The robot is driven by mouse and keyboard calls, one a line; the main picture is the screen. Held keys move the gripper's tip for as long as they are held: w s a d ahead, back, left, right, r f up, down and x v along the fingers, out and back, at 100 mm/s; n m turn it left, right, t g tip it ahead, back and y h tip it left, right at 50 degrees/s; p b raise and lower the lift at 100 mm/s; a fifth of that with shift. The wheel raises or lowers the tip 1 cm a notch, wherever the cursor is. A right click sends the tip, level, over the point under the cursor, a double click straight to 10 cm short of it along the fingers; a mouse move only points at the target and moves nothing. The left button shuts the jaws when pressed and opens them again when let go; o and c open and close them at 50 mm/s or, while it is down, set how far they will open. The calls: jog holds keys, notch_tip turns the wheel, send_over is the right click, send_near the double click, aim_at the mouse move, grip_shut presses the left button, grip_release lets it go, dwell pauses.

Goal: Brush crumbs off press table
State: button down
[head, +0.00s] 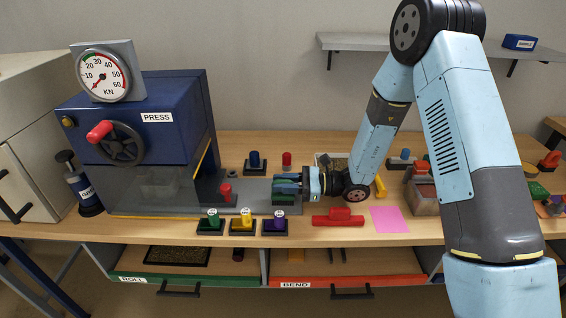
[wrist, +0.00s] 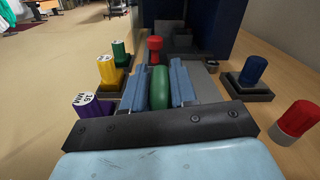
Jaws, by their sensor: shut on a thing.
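The press table is a grey plate (head: 255,190) running out to the right from the blue press (head: 165,95). My gripper (head: 280,187) is over the right end of this plate, pointing left towards the press. In the wrist view its blue fingers are closed on a rounded green handle (wrist: 159,88). I cannot make out bristles, so I cannot tell for sure that it is the brush. A red-knobbed piece (head: 226,192) stands on the plate ahead of the fingers; it also shows in the wrist view (wrist: 155,48). I cannot make out any crumbs.
Green (head: 210,220), yellow (head: 242,219) and purple (head: 275,220) dies stand along the front of the plate. A blue die (head: 255,160) and a red-topped piece (head: 287,159) stand behind. A red tool (head: 338,218) and pink sheet (head: 389,219) lie right.

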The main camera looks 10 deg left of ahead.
jog(key=shift+s+a, duration=0.15)
jog(key=shift+a, duration=0.35)
jog(key=shift+a+r, duration=0.15)
jog(key=shift+r, duration=0.05)
jog(key=r, duration=0.7)
jog(key=shift+d, duration=0.2)
jog(key=shift+r, duration=0.25)
